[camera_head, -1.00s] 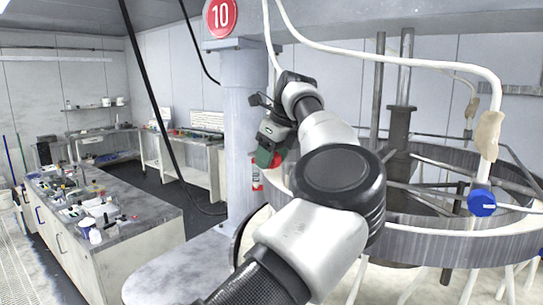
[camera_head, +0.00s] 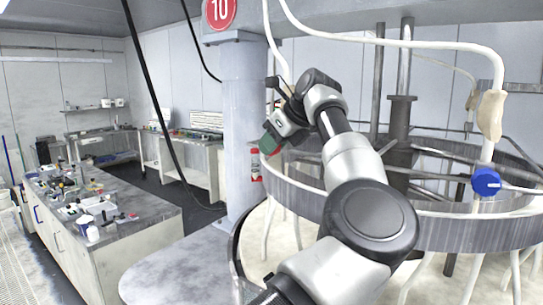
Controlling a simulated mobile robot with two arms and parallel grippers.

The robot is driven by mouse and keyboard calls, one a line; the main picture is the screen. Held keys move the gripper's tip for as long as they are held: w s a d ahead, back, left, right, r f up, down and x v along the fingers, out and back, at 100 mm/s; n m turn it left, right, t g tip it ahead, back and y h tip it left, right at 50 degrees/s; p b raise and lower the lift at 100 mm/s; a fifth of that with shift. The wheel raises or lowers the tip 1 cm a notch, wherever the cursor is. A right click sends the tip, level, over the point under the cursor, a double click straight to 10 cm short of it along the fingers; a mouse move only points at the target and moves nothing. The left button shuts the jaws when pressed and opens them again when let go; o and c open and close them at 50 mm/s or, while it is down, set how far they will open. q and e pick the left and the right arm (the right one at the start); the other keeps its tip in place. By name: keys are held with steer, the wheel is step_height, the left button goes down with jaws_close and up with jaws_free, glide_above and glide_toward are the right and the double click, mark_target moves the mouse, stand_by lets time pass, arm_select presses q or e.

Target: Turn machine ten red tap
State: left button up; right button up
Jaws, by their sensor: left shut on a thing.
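The red round sign with the number 10 (camera_head: 219,12) is on the grey column (camera_head: 245,110) of the machine. My left gripper (camera_head: 268,147) is at the left rim of the round machine tank, just right of the column. My right gripper is not in view.
The ribbed round tank (camera_head: 450,232) fills the right side, with rods and white hoses above. A bench (camera_head: 135,232) with bottles and small items is at left.

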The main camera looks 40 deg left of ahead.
arm_select(q)
steer(key=shift+r+y, duration=0.1)
steer(key=shift+y, duration=0.5)
steer(key=o, duration=0.9)
steer(key=shift+d, duration=0.1)
steer(key=b+v, duration=0.1)
steer(key=v, duration=0.9)
steer(key=shift+w+d+r, duration=0.2)
steer(key=shift+d, duration=0.1)
